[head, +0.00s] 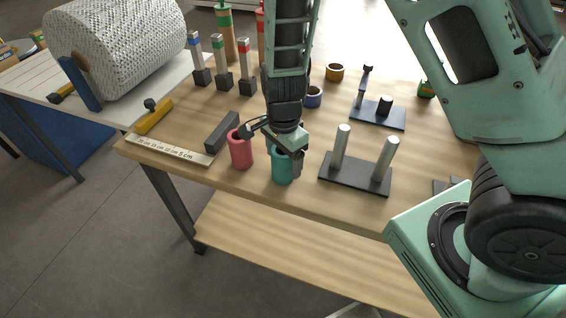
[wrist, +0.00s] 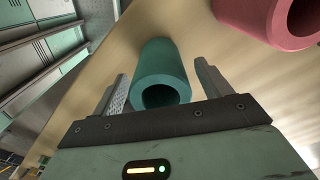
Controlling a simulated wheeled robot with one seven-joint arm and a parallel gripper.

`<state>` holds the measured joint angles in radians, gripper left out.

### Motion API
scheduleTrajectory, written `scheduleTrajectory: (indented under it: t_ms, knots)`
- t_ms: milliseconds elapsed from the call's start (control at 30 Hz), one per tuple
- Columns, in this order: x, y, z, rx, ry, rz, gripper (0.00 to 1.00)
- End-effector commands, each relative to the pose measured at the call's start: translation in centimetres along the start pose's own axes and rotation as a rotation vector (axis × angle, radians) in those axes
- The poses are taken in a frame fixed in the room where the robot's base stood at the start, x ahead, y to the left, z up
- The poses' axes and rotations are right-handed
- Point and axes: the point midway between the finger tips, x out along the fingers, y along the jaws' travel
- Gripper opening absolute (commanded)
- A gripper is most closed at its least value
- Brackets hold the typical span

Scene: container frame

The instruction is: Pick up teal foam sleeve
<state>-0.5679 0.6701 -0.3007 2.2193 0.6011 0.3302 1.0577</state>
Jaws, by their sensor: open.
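The teal foam sleeve (head: 282,169) is a hollow cylinder standing upright near the front edge of the wooden table. It also shows in the wrist view (wrist: 160,68), with its open end facing the camera. My gripper (head: 285,150) is just above the sleeve in the head view and hides part of its top. In the wrist view, the open fingers (wrist: 160,92) stand on either side of the sleeve's near end, with gaps visible. Nothing is clamped between them.
A pink foam sleeve (head: 241,153) stands close by on the left, also in the wrist view (wrist: 262,18). A dark grey block (head: 221,132) and a ruler (head: 172,150) lie further left. A dark base with two pale posts (head: 355,173) stands to the right.

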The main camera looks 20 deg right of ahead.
Motion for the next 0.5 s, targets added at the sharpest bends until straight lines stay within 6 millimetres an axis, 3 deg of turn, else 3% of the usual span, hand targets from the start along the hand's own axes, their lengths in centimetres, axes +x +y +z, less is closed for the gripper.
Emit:
scheduleTrajectory:
  t_ms: [133, 400, 500]
  knots:
    - [1.6, 0.0, 0.0, 0.002, -0.001, 0.001, 0.77]
    - [1.8, -0.1, 0.1, 0.000, -0.001, -0.001, 0.77]
    - [1.8, -0.1, 0.1, 0.000, -0.001, -0.001, 0.49]
